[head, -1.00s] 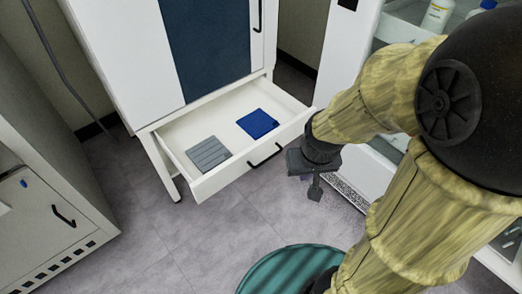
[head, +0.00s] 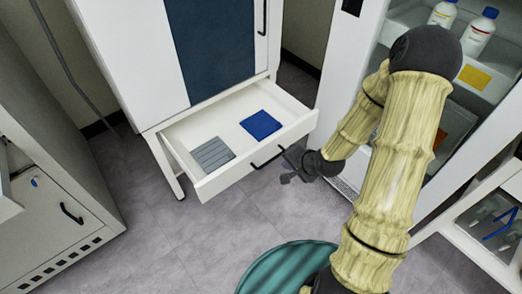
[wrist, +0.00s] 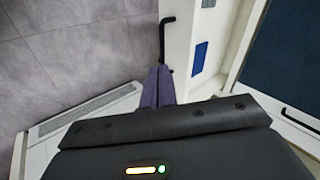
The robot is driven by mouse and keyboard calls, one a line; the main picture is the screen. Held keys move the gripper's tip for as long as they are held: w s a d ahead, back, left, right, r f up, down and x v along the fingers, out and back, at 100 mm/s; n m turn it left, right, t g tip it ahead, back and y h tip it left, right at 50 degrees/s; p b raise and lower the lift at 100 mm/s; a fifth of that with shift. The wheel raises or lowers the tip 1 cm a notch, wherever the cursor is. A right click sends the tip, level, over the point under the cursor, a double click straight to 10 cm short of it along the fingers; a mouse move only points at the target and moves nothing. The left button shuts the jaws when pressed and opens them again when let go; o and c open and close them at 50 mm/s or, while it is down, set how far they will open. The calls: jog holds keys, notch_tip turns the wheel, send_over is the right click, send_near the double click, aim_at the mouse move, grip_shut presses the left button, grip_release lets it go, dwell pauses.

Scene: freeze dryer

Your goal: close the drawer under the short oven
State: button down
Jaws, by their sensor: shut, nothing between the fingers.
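The drawer (head: 245,167) under the white cabinet with the dark blue panel (head: 212,45) stands pulled out. Its white front carries a black bar handle (head: 267,157). A grey ribbed piece (head: 212,154) and a blue square piece (head: 261,125) lie inside. My gripper (head: 287,178) is low in front of the drawer front, close to its right end. In the wrist view the fingers (wrist: 158,86) are shut and empty, with their tips near the handle (wrist: 163,42). I cannot tell whether they touch the drawer.
A white cabinet (head: 335,60) with an open-fronted bay of bottles (head: 443,13) stands to the right, close to my arm. Another cabinet (head: 60,190) with a black handle stands at left. Grey tiled floor (head: 190,235) is clear in front of the drawer.

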jog(key=shift+w+a+m+t+y, duration=0.4)
jog(key=shift+a+m+t+y, duration=0.15)
jog(key=shift+m, duration=0.55)
jog(key=shift+f, duration=0.1)
jog(key=b, duration=0.4)
send_near(256, 153)
jog(key=x, duration=0.5)
jog(key=shift+f, duration=0.3)
jog(key=shift+w+a, duration=0.15)
jog(key=shift+w, duration=0.1)
jog(key=shift+r, duration=0.1)
